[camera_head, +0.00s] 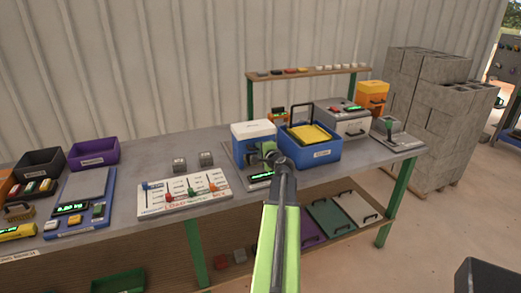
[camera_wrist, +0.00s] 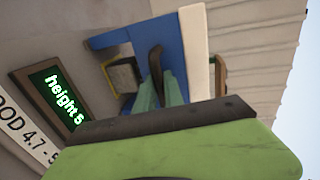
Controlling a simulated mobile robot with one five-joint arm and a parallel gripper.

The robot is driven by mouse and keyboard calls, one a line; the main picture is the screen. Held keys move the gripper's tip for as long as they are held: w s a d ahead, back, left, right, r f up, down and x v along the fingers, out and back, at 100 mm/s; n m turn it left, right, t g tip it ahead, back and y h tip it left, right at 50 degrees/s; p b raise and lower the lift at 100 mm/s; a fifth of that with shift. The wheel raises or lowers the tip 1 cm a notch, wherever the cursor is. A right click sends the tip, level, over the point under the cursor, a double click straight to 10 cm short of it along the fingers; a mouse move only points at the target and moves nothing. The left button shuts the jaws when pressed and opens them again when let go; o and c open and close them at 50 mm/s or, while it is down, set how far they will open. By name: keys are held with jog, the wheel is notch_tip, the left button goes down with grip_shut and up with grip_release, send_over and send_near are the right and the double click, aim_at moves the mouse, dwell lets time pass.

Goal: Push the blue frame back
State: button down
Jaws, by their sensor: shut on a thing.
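The blue frame (camera_head: 240,149) with a white top stands on the gauge plate at the middle of the bench. In the wrist view, the blue frame (camera_wrist: 176,48) fills the upper middle, with a white strip along its right side. My gripper (camera_head: 268,152) is at its front; in the wrist view, my gripper (camera_wrist: 160,88) is shut on a dark upright handle (camera_wrist: 156,58) in front of the blue. A grey block (camera_wrist: 125,77) with a yellowish edge shows left of the fingers, partly hidden. A green display (camera_wrist: 60,103) reads "height 5".
A blue crate (camera_head: 322,152) with yellow contents stands close on the right. A grey machine (camera_head: 341,121) is behind it. A narrow raised shelf (camera_head: 310,72) stands behind.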

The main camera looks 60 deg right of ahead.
aim_at(257, 138)
jog(key=r+x, duration=0.3)
jog(key=x, duration=1.3)
jog(key=shift+w+d+r, duration=0.25)
jog(key=shift+w+d, duration=0.2)
jog(key=shift+d, duration=0.05)
jog(key=c, duration=1.7)
grip_release()
jog(key=shift+c, duration=0.2)
jog(key=p+v, duration=0.3)
jog(key=v, duration=1.4)
jog(key=shift+s+a+p, duration=0.15)
jog(key=shift+a+p, duration=0.05)
jog(key=shift+p, duration=0.15)
